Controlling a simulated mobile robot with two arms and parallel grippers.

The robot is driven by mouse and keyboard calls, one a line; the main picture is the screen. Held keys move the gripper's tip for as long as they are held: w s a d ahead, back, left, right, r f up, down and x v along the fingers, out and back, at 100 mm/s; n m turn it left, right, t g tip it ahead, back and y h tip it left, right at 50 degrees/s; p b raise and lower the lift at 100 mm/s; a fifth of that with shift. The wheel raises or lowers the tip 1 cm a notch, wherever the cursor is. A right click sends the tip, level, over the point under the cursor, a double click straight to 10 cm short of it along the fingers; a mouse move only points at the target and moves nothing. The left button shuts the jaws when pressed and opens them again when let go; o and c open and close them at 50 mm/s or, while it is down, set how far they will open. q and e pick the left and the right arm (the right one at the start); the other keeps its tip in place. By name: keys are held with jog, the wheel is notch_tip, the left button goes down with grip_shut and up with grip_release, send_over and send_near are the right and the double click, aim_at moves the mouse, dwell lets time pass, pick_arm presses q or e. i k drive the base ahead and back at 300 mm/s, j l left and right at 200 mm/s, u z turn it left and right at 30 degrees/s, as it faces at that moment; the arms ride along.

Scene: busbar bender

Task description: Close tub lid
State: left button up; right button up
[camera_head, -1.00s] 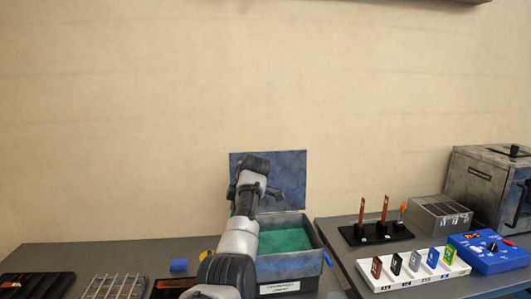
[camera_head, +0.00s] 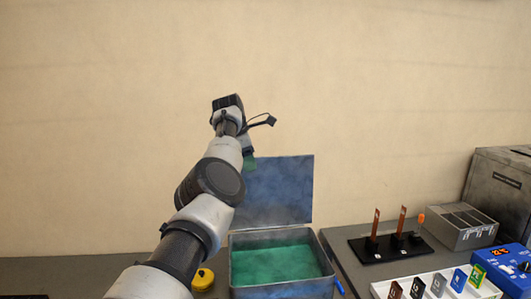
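The tub (camera_head: 325,268) is a grey-blue metal box holding green contents (camera_head: 275,264), with its front edge low in the picture. Its lid (camera_head: 285,190) stands raised and roughly upright at the tub's back edge. My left arm rises from the lower left in front of the tub's left side. My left gripper (camera_head: 249,163) is high up, overlapping the lid's upper left corner in the picture. Its fingertips look greenish and small, largely hidden behind the wrist, so I cannot tell their opening or whether they touch the lid. My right gripper is not in view.
A yellow round item (camera_head: 203,279) sits left of the tub. To the right are a black stand (camera_head: 392,247) with copper strips, a grey divided box (camera_head: 461,226), a white rack (camera_head: 440,288) of coloured cards, a blue control box (camera_head: 505,270) and a large metal machine (camera_head: 500,190).

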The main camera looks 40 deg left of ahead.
aim_at(280, 194)
jog(key=i+j, duration=0.3)
jog(key=j, duration=0.15)
jog(key=i+j, duration=0.3)
jog(key=j, duration=0.1)
